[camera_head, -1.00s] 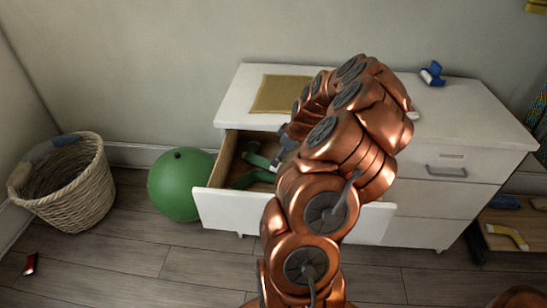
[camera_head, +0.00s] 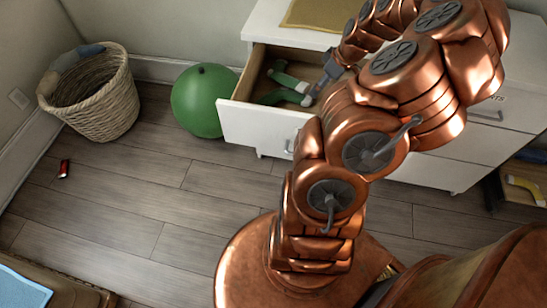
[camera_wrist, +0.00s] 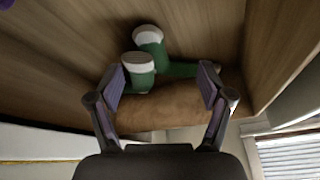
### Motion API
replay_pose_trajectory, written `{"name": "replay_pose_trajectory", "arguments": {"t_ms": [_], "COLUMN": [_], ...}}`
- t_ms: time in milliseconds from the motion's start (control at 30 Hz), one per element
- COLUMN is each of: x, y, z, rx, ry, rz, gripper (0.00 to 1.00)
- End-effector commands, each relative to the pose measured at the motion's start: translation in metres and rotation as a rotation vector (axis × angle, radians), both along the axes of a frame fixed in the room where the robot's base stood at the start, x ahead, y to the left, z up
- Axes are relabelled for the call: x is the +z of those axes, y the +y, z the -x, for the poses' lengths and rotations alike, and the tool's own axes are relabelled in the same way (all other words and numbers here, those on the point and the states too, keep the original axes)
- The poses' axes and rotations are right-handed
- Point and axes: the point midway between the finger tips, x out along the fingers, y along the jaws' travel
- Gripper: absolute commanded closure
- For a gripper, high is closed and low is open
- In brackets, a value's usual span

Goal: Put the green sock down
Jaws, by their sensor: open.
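Two green sock shapes with pale cuffs lie in the open drawer (camera_head: 236,121): one green sock (camera_head: 285,77) further back, the other (camera_head: 280,97) nearer the drawer front. In the wrist view, a nearer green sock (camera_wrist: 138,82) and another (camera_wrist: 150,40) show their cuffs, close together on the wooden drawer floor. I cannot tell which one the task means. My gripper (camera_wrist: 160,84) is open, its fingers apart over the drawer. The nearer sock lies in line with the gap between the fingers, and nothing is clearly held. In the head view my arm partly hides the drawer.
A brown rounded thing (camera_wrist: 170,108) lies between the fingers in the wrist view. Left of the white dresser are a green ball (camera_head: 204,101) and a wicker basket (camera_head: 108,111) with cloth on its rim. A small red can (camera_head: 64,169) lies on the otherwise clear wooden floor.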

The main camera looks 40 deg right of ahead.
Motion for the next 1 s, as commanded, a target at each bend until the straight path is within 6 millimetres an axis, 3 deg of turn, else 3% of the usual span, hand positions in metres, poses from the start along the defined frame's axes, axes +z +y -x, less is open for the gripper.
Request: {"name": "replay_pose_trajectory", "arguments": {"t_ms": [100, 200, 367, 500, 700, 833, 1000], "x": [0.030, 0.051, 0.075, 0.089, 0.101, 0.104, 0.104], "y": [0.068, 0.126, 0.211, 0.274, 0.338, 0.362, 0.375], "z": [-0.029, -0.038, -0.028, 0.001, 0.063, 0.108, 0.152], "rx": [0.066, 0.099, 0.122, 0.114, 0.040, -0.041, -0.144], "ry": [0.045, 0.100, 0.212, 0.321, 0.466, 0.539, 0.601], "rz": [-0.030, -0.053, -0.068, -0.053, 0.002, 0.047, 0.090], "gripper": [0.21, 0.21, 0.21, 0.21, 0.21, 0.21, 0.21]}}
